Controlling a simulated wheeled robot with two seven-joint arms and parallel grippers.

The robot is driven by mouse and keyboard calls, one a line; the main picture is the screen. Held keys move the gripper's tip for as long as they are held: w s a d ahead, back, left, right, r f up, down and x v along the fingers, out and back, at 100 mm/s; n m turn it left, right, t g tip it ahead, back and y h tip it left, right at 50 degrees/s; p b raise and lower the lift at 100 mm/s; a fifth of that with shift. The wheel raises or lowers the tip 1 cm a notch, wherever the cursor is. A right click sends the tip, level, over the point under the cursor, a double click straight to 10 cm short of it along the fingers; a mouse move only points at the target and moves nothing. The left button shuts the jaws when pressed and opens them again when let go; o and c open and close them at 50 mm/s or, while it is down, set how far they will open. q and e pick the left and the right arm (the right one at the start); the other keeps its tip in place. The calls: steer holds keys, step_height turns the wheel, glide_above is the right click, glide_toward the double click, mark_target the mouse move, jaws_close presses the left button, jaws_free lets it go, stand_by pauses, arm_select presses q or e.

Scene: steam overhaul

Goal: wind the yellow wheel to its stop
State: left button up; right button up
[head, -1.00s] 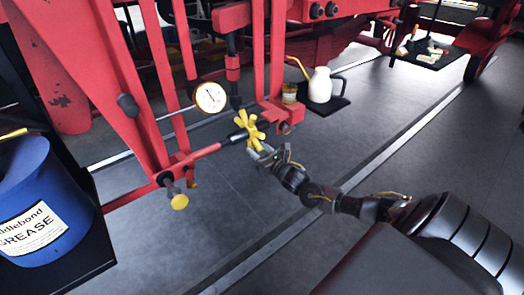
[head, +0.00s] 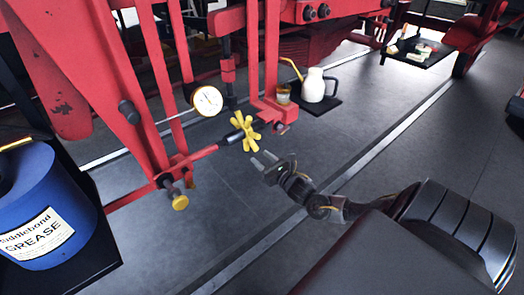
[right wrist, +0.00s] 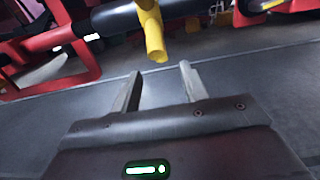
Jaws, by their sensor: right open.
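The yellow wheel (head: 244,131) is a spoked handwheel on a dark shaft at the end of a red rod, on the red frame. In the right wrist view, one yellow spoke (right wrist: 152,32) hangs down just beyond and above the fingertips. My right gripper (head: 263,160) is open and empty, a little below and to the right of the wheel, apart from it. Its two fingers (right wrist: 158,82) show spread in the right wrist view. My left gripper is not in view.
A round white gauge (head: 207,101) sits left of the wheel. A smaller yellow knob (head: 180,202) is lower left. A white oil can (head: 314,86) stands on a dark mat behind. A blue grease drum (head: 45,205) is at left.

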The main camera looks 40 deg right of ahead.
mark_target(256, 136)
steer(key=shift+n+y, duration=0.4)
steer(key=r, duration=0.3)
steer(key=s+r, duration=0.1)
steer(key=r, duration=0.1)
steer(key=s+r+p, duration=0.1)
steer(key=r, duration=0.2)
steer(key=shift+s+a+r, duration=0.1)
steer(key=shift+a+r, duration=0.15)
steer(key=shift+r, duration=0.05)
steer(key=shift+m+h, duration=0.4)
steer(key=w, duration=0.1)
steer(key=w+b, duration=0.1)
steer(key=w, duration=0.1)
steer(key=w+b, duration=0.1)
steer(key=w, duration=0.1)
steer(key=shift+w+d+f, duration=0.15)
steer(key=shift+w+d, duration=0.05)
steer(key=shift+d, duration=0.05)
steer(key=shift+w, duration=0.25)
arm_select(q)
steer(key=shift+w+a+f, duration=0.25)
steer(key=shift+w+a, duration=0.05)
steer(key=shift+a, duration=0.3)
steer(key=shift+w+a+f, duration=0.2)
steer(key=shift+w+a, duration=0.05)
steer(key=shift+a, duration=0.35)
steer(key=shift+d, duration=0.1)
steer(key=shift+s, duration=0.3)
arm_select(e)
jaws_close()
